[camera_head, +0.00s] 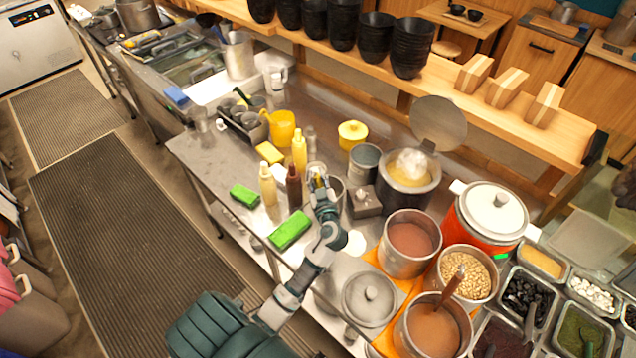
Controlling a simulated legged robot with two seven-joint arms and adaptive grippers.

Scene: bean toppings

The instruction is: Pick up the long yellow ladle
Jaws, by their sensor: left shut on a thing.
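My left arm comes up from the bottom of the head view, and its gripper (318,180) is over the steel counter, beside the sauce bottles. It is shut on a small yellow piece (319,183), which looks like the handle of the yellow ladle. Most of the ladle is hidden by the gripper and a grey metal container (337,192) right by it. I cannot tell whether the ladle's lower end is inside that container. My right gripper is not in view.
Yellow bottles (268,186) and a dark red bottle (293,187) stand close left of the gripper. Green sponges (290,230) lie in front. A pot with an open lid (408,185) and several filled pots crowd the right. A wooden shelf (450,100) with black cups runs behind.

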